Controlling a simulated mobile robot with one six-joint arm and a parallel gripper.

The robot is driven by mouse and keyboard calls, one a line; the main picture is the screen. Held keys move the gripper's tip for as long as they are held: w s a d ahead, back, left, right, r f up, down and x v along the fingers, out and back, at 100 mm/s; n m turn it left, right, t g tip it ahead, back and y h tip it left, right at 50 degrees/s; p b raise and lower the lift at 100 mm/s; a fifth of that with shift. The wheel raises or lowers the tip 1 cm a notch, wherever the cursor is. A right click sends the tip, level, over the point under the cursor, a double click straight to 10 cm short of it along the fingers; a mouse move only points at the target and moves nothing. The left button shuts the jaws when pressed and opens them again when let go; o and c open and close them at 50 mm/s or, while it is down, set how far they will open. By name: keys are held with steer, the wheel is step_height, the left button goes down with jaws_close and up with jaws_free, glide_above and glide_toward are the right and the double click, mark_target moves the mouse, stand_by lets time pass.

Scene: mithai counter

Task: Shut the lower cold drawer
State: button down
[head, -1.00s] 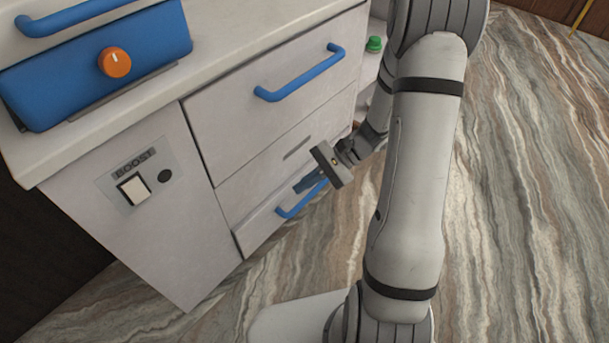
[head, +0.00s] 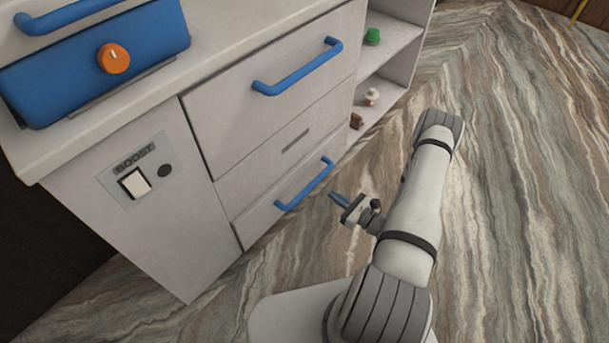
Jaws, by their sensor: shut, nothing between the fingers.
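The lower cold drawer (head: 262,217) is the bottom front on the white counter, with a blue bar handle (head: 304,186). Its front looks level with the fronts above it, with no open gap showing. My gripper (head: 338,198) is just right of the handle in the head view, apart from it. Its blue fingers point toward the drawer, are shut and hold nothing.
Above is a larger drawer (head: 225,130) with a blue handle (head: 300,68). Left are a BOOST panel (head: 137,180) and a blue unit with an orange knob (head: 114,59). Open shelves (head: 395,85) with small items stand at right. The marble floor (head: 520,200) is clear.

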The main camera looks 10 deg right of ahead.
mark_target(297, 170)
steer(key=b+x, duration=0.3)
steer(key=x, duration=0.9)
steer(key=shift+w+a+f+b, duration=0.1)
steer(key=shift+w+a+b, duration=0.15)
steer(key=shift+b, duration=0.15)
steer(key=shift+w+a, duration=0.25)
steer(key=shift+w, duration=0.15)
